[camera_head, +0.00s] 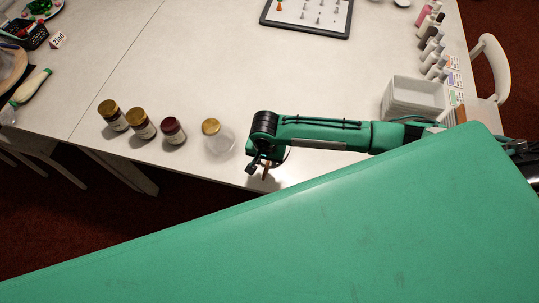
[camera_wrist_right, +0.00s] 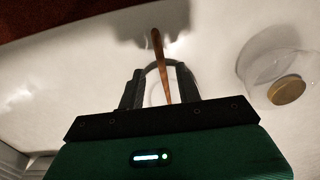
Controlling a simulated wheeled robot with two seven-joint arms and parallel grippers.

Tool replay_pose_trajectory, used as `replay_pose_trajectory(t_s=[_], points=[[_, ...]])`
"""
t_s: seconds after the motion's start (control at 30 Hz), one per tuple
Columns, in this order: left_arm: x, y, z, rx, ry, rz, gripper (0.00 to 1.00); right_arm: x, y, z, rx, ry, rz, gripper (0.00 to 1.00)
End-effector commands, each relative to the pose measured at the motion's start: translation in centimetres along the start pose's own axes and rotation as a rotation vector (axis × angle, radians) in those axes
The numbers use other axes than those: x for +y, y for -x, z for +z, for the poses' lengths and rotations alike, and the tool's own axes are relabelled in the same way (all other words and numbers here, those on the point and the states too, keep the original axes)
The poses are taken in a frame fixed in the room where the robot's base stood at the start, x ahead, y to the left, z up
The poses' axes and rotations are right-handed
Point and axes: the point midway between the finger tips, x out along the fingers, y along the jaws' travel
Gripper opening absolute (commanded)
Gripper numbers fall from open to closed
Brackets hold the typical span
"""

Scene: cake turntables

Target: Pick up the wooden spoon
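The wooden spoon shows in the right wrist view as a thin brown handle (camera_wrist_right: 158,50) running from the gripper's base out past the fingertips. In the head view, only a small brown piece of it (camera_head: 266,173) shows at the table's front edge, the rest hidden by my gripper. My right gripper (camera_head: 260,166) is low over that edge. In the wrist view its two dark fingers (camera_wrist_right: 160,84) stand apart, one on each side of the handle, with a visible gap on both sides. My left gripper is not in view.
A clear jar with a gold lid (camera_head: 217,137) stands close left of my right gripper. Several lidded jars (camera_head: 142,124) stand farther left. A stack of white trays (camera_head: 415,98) and a row of bottles (camera_head: 432,48) are at the right. The middle of the white table (camera_head: 215,65) is clear.

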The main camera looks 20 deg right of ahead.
Motion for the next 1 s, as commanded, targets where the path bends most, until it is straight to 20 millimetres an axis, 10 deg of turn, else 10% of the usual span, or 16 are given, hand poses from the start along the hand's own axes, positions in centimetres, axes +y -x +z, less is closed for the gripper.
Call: replay_pose_trajectory(t_s=[0.7,0.9,1.0], points=[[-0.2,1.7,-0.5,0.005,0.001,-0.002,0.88,-0.1,-5.1,-0.3,0.000,0.001,0.000,0.35],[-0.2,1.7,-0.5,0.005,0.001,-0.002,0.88,-0.1,-5.1,-0.3,0.000,0.001,0.000,0.00],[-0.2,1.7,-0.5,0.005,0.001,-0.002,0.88,-0.1,-5.1,-0.3,0.000,0.001,0.000,0.00]])
